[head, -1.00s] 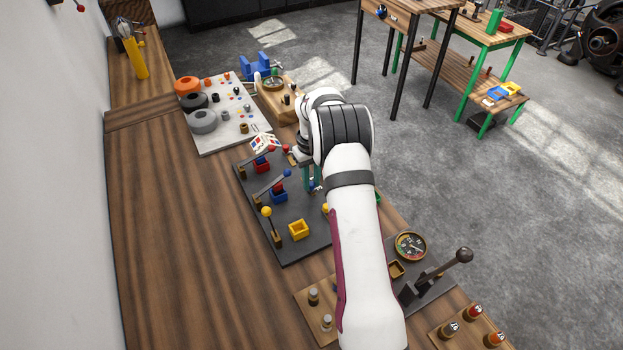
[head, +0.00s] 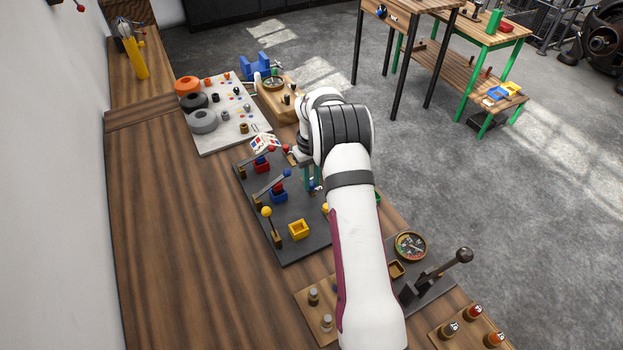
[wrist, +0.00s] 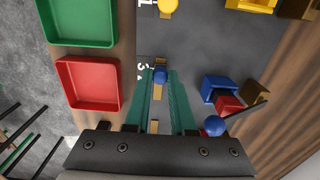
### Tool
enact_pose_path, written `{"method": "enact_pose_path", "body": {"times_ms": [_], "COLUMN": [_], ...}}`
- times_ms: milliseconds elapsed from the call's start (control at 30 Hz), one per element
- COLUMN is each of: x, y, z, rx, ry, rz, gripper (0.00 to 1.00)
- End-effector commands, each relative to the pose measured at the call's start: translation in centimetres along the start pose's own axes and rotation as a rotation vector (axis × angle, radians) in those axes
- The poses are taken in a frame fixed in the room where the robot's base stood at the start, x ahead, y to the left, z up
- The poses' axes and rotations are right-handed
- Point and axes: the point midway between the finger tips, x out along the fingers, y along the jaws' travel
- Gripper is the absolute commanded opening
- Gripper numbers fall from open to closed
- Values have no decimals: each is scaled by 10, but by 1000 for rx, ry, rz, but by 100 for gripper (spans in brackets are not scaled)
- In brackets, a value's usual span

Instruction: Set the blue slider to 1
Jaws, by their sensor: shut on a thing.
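The blue slider (wrist: 160,76) has a round blue knob on the dark grey panel (wrist: 190,50). In the wrist view it sits between the teal fingertips of my gripper (wrist: 160,78), which is shut on it. A light wood-coloured strip (wrist: 158,104) shows between the fingers. White scale marks, one like a 3 (wrist: 141,65), lie left of the knob and are partly hidden by the left finger. In the head view my gripper (head: 312,180) reaches down to the panel, and my arm hides much of the slider.
A blue box (wrist: 218,87) and a lever with a blue ball (wrist: 213,126) stand right of my fingers. A yellow knob (wrist: 168,6) lies farther up. Red (wrist: 90,84) and green (wrist: 78,20) trays are at the left. A yellow box (head: 299,230) stands on the panel.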

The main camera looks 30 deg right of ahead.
Motion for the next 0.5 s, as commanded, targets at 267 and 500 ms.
{"method": "enact_pose_path", "body": {"times_ms": [267, 500], "x": [-1, 0], "y": [1, 2], "z": [-2, -35], "rx": [0, -3], "ry": [2, 3], "rz": [2, 4], "gripper": [0, 0]}}
